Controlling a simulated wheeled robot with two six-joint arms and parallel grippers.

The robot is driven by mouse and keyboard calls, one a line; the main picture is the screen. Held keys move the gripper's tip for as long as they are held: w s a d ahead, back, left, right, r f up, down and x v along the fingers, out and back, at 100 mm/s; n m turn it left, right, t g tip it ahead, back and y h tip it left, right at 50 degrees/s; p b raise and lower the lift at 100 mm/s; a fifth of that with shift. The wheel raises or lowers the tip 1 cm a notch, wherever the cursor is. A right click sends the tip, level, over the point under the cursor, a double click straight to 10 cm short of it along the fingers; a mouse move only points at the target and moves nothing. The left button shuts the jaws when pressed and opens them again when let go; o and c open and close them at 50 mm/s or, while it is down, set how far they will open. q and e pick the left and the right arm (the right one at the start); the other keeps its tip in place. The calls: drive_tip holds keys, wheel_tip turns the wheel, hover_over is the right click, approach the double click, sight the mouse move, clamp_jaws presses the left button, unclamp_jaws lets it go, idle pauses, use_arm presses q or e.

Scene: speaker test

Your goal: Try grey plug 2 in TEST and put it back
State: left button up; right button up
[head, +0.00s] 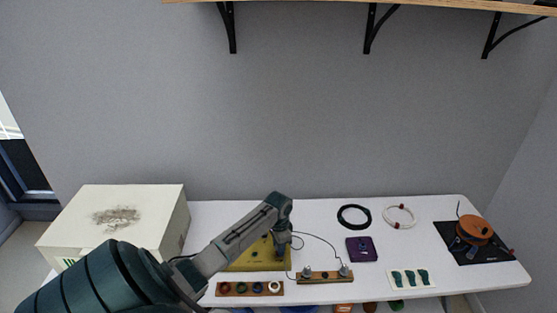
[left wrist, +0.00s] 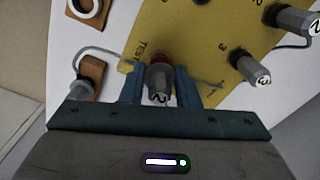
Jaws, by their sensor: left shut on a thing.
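The yellow board (head: 237,266) lies on the white table under my left gripper. In the left wrist view the board (left wrist: 215,25) has a printed TEST label and a red-rimmed socket (left wrist: 158,55) beside it. Grey plug 3 (left wrist: 252,70) and another grey plug (left wrist: 290,18) stand on the board to the right. My right gripper is in neither view.
A wooden strip with coloured rings (head: 249,289) lies in front. A purple box (head: 362,249), black coil (head: 354,215) and white card (head: 407,280) lie further right. A large white box (head: 115,220) stands left.

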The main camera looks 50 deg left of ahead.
use_arm(q)
drive_tip(key=shift+s+f, duration=0.1)
drive_tip(key=shift+f, duration=0.3)
drive_tip(key=o, duration=1.1)
drive_tip(key=shift+c, duration=0.2)
drive_tip(key=shift+r+p, duration=2.7)
drive_tip(key=shift+r, duration=0.05)
drive_tip(key=shift+r+p, duration=0.65)
drive_tip(key=shift+r, duration=0.4)
